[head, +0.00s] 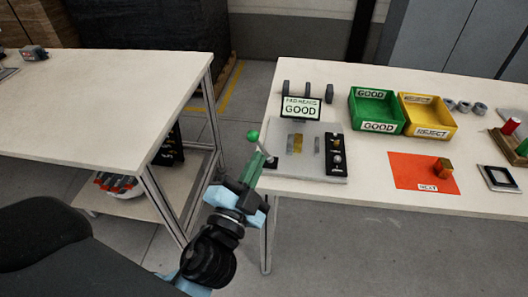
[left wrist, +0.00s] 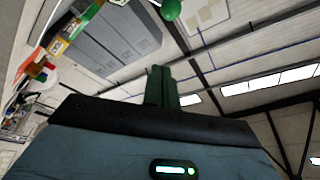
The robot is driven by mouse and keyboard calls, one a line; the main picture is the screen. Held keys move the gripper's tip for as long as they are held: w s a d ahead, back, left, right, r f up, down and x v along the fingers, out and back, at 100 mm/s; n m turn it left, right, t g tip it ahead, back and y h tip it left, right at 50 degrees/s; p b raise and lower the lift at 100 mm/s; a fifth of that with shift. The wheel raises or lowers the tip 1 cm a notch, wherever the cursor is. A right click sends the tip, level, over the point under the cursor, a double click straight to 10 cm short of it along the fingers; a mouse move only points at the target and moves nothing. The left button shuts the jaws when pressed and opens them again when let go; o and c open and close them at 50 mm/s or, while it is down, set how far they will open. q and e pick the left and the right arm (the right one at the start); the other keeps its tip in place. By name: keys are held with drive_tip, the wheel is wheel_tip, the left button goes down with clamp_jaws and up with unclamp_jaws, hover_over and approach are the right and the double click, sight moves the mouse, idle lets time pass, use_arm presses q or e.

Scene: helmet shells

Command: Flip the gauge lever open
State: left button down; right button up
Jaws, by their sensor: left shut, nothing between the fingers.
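The gauge (head: 308,165) is a grey plate on the right table, with a small screen (head: 300,108) that reads GOOD. Its lever (head: 262,149) is a thin rod at the plate's left edge, tilted up to the left, with a green ball knob (head: 253,135). The knob also shows at the top of the left wrist view (left wrist: 170,9). My left gripper (head: 259,160) is shut and empty just below the knob, beside the rod. Its green fingers (left wrist: 161,86) stand apart from the knob in the wrist view. I cannot tell whether they touch the rod. My right gripper is out of view.
A green bin (head: 359,124) and a yellow bin (head: 430,132) stand behind the gauge to the right. An orange mat (head: 410,177) holds a brass block (head: 443,168). A second table (head: 100,90) stands at left, with a floor gap between.

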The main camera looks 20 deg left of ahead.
use_arm(q)
drive_tip(key=shift+b+v, duration=0.95)
drive_tip(key=shift+v, duration=1.65)
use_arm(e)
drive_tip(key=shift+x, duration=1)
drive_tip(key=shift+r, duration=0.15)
